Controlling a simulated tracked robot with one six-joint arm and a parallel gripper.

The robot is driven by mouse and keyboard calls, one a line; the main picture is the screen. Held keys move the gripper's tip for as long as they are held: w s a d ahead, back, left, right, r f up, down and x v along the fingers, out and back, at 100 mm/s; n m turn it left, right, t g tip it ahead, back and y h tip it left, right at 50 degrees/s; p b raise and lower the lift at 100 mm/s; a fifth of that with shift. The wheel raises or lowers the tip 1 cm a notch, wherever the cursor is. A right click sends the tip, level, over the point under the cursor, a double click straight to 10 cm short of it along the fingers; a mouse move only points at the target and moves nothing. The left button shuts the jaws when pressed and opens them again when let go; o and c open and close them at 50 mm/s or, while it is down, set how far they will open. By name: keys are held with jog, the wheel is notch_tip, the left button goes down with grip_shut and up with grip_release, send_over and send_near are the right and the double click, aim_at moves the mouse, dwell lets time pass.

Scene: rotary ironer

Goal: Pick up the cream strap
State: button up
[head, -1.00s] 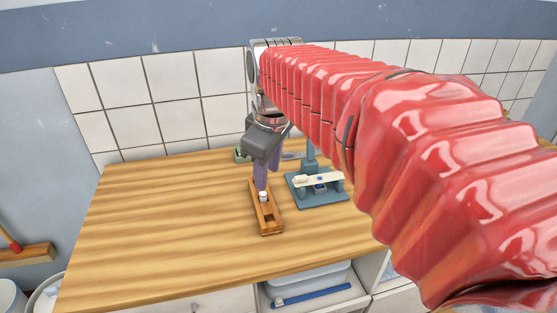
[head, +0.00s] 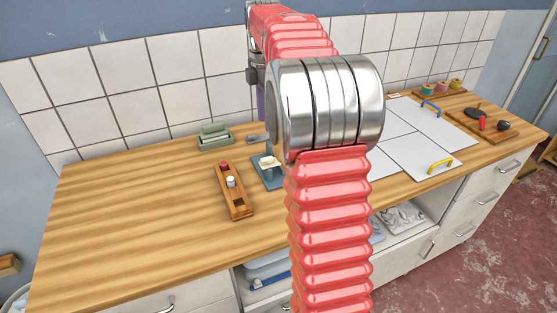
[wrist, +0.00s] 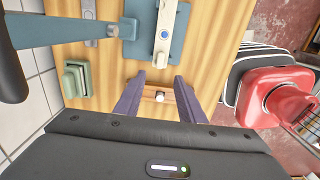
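The cream strap (wrist: 166,30) lies along a teal stand (wrist: 140,45) in the wrist view, with a blue round spot on it. In the head view only part of the strap (head: 269,163) shows on the stand (head: 262,180), beside my arm, which hides the rest. My gripper (wrist: 159,82) is open, with its two purple fingers spread apart and nothing held. In the wrist view the fingertips are just below the strap's near end, apart from it. In the head view my gripper is mostly hidden behind the arm.
A wooden holder (head: 239,206) with a red and a white peg sits left of the stand. A green block in a tray (head: 214,137) is near the tiled wall. White panels with handles (head: 408,150) lie to the right. The left worktop is clear.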

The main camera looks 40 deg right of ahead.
dwell(0.3)
send_over(269, 157)
jog(key=shift+a+f, duration=0.15)
jog(key=shift+f, duration=2)
jog(key=shift+a+f, duration=0.15)
jog(key=shift+f, duration=2)
jog(key=shift+d+f, duration=0.2)
jog(key=shift+f, duration=2.45)
jog(key=c, duration=0.8)
jog(key=shift+o, duration=0.2)
